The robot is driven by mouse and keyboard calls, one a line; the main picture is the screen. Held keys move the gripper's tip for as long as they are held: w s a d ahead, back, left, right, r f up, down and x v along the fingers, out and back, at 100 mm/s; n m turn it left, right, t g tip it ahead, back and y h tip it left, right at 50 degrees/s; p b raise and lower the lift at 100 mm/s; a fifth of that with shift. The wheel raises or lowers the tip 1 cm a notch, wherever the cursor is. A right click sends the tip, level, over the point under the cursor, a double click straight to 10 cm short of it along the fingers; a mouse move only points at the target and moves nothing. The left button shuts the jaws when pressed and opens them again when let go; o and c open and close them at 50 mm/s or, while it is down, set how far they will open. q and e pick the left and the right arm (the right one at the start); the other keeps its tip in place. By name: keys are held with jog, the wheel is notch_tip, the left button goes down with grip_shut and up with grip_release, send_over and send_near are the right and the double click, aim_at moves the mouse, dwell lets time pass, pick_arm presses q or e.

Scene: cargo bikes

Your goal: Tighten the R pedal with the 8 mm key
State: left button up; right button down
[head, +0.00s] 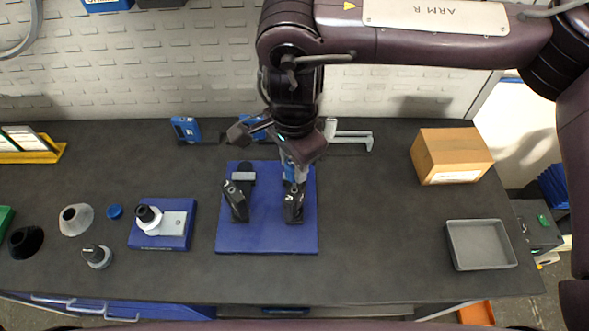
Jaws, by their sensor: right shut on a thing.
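Two black pedals stand on a blue board (266,242) in the middle of the bench. The right-hand pedal (294,208) is below my right gripper, and the left-hand pedal (238,204) is beside it. My right gripper (291,158) points down and is shut on a blue-handled tool, which looks like the key (293,174). The key is upright over the back end of the right-hand pedal. Its lower tip is too small to tell whether it is seated or just touching. The gripper hides the key's top. My left gripper is out of view.
A cardboard box (450,156) and an empty grey tray (480,246) are at the right. A blue fixture (172,231), a grey cone (76,219) and small parts are at the left. A blue meter (186,129) and a silver caliper (352,135) lie behind.

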jog(key=shift+f+b, duration=0.35)
jog(key=shift+f, duration=0.1)
dwell(0.3)
jog(key=c, duration=1.6)
grip_release()
grip_shut()
jog(key=m+p, duration=0.1)
jog(key=m, duration=0.2)
jog(key=shift+s+m, duration=0.1)
jog(key=shift+m, duration=1.6)
jog(key=shift+f, duration=0.1)
